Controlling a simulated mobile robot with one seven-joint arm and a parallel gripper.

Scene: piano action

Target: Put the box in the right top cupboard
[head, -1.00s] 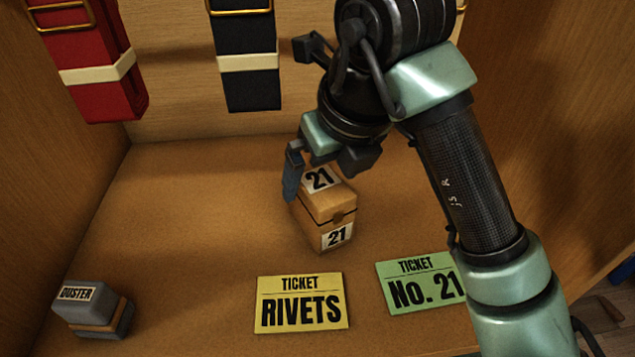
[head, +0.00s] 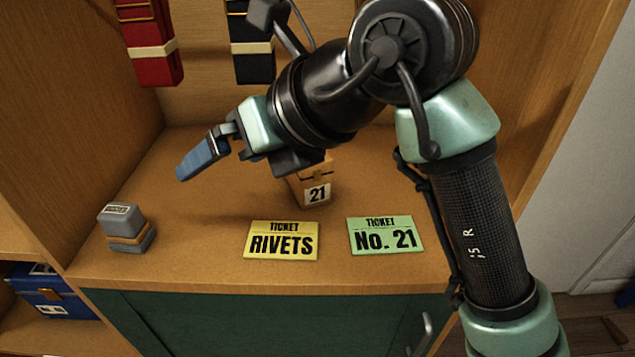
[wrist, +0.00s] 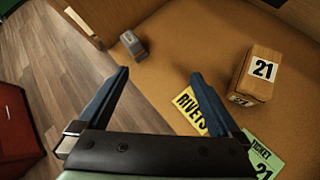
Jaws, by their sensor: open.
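A wooden box (head: 316,192) marked 21 stands on the wooden shelf (head: 200,200), behind the green ticket. My arm hides its upper part in the head view. In the wrist view the box (wrist: 258,74) stands whole, to the right of my fingers. My gripper (head: 190,170) is left of the box and apart from it, above the shelf. In the wrist view my gripper (wrist: 158,76) has its two blue fingers spread with nothing between them. I cannot make out a right top cupboard in these views.
A yellow RIVETS ticket (head: 281,241) and a green No. 21 ticket (head: 387,236) lie at the shelf's front. A green door (head: 270,318) is below.

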